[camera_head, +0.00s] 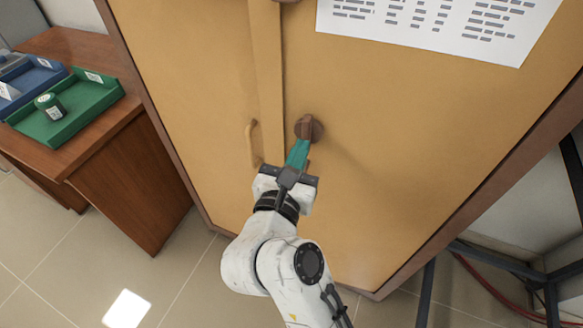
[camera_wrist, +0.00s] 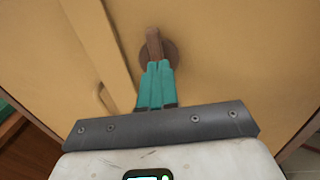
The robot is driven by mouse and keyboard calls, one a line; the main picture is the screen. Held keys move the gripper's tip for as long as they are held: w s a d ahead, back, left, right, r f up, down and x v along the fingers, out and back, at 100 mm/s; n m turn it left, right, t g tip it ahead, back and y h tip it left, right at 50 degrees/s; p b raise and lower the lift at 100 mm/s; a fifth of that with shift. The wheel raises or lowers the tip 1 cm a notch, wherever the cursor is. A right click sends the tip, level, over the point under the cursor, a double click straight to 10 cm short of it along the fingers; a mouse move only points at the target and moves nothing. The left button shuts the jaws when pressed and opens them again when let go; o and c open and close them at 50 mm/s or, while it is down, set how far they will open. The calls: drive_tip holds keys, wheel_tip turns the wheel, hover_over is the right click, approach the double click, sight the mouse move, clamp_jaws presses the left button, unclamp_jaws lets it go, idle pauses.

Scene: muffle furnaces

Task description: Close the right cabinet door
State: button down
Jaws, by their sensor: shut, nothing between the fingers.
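The right cabinet door (camera_head: 400,140) is a wide yellow-tan panel with a printed sheet at its top. It looks flush, or nearly so, with the left door (camera_head: 190,75); I cannot tell if a small gap remains. A brown round knob with a lever (camera_head: 309,127) sits near its left edge. The lever also shows in the wrist view (camera_wrist: 154,42). My gripper (camera_head: 300,150) has teal fingers, held together and empty. Its tips are right at the knob's lower side in both views; contact is not certain. The fingertips partly cover the knob in the wrist view.
A curved handle (camera_head: 252,143) stands out on the left door, just left of my gripper. A wooden desk (camera_head: 130,165) with a green tray (camera_head: 85,112) and a blue tray is at left. A dark metal frame (camera_head: 500,262) is at lower right. Tiled floor is open at lower left.

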drive_tip(key=shift+w+d, duration=0.15)
drive_tip(key=shift+w, duration=0.45)
